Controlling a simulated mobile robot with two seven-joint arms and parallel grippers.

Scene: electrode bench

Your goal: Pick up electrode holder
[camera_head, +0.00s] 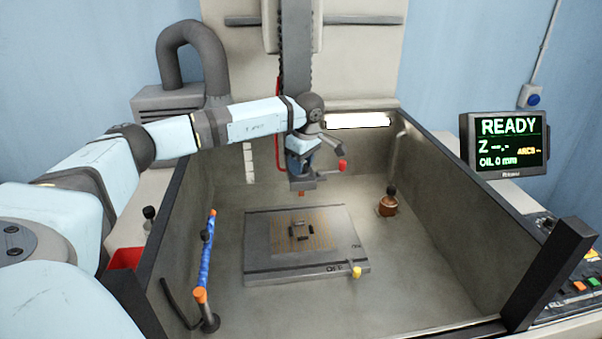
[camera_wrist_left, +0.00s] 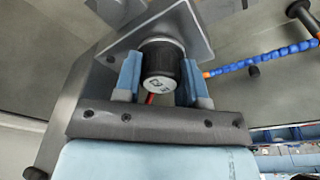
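The electrode holder (camera_wrist_left: 162,66), a black cylinder with a pale marked end face, stands between the two blue fingers of my left gripper (camera_wrist_left: 160,80) in the left wrist view. The fingers flank it closely, one on each side. I see no clear gap, but I cannot tell whether they press on it. A grey metal plate (camera_wrist_left: 178,22) lies right behind the holder. In the head view my left gripper (camera_head: 300,166) is under the machine's column, above the tank, and the holder is hardly distinguishable there. My right gripper is not in view.
The grey plate with a gridded top (camera_head: 263,263) lies on the tank floor below. A blue jointed hose (camera_head: 206,262) stands at the left, and a brown-and-orange fitting (camera_head: 387,205) at the right back. Tank walls surround the area. A READY display (camera_head: 508,141) stands at the right.

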